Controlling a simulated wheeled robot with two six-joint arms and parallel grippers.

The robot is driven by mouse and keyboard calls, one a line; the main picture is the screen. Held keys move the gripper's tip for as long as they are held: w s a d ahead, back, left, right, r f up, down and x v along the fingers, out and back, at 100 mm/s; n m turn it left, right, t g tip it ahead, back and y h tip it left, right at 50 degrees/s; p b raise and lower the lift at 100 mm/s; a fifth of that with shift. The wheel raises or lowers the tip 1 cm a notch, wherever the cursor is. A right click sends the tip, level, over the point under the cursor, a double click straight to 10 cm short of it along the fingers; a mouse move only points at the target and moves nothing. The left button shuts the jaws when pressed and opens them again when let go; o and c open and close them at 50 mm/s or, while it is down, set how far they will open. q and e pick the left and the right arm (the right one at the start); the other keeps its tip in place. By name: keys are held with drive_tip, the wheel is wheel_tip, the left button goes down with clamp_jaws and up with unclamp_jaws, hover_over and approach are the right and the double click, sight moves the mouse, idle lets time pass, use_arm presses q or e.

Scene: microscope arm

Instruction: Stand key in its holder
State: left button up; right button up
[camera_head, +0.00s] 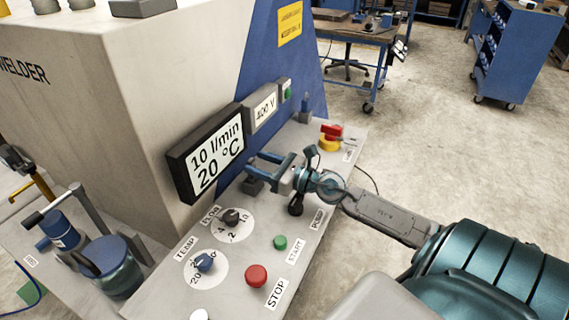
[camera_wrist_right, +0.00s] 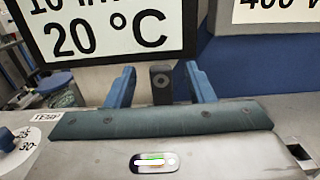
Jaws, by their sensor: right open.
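My right gripper (camera_head: 268,168) is open over the back of the grey control panel, just right of the large display. A small dark block (camera_head: 253,186) is at its fingertips. In the right wrist view the dark block (camera_wrist_right: 161,84) stands upright between the two blue fingers (camera_wrist_right: 160,85), with a gap on each side and a round mark on its face. I cannot tell whether this block is the key or its holder. A red handle (camera_head: 331,131) on a yellow round base sits farther back on the panel. My left gripper is not in view.
The display (camera_head: 205,155) stands close left of the right gripper. The panel carries dials (camera_head: 205,262), a red stop button (camera_head: 256,276) and a green start button (camera_head: 280,242). A blue-topped jar (camera_head: 112,265) stands lower left. Floor right of the panel is clear.

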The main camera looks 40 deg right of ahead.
drive_tip(key=shift+s+d+f+b, duration=0.25)
drive_tip(key=shift+s+d+b, duration=0.25)
drive_tip(key=shift+b, duration=0.4)
drive_tip(key=shift+s+b, duration=0.25)
drive_tip(key=shift+b, duration=0.2)
drive_tip(key=s+b, duration=0.1)
drive_tip(key=b, duration=0.1)
drive_tip(key=shift+f+b, duration=0.1)
drive_tip(key=shift+b, duration=0.2)
drive_tip(key=shift+s+d+p, duration=0.25)
drive_tip(key=shift+p, duration=0.05)
use_arm(q)
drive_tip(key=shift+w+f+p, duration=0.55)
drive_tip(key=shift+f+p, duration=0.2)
drive_tip(key=shift+p, duration=1)
use_arm(e)
drive_tip(key=shift+r+v, duration=0.15)
drive_tip(key=shift+v, duration=1.05)
drive_tip(key=shift+r+v, duration=0.1)
drive_tip(key=shift+v, duration=1.1)
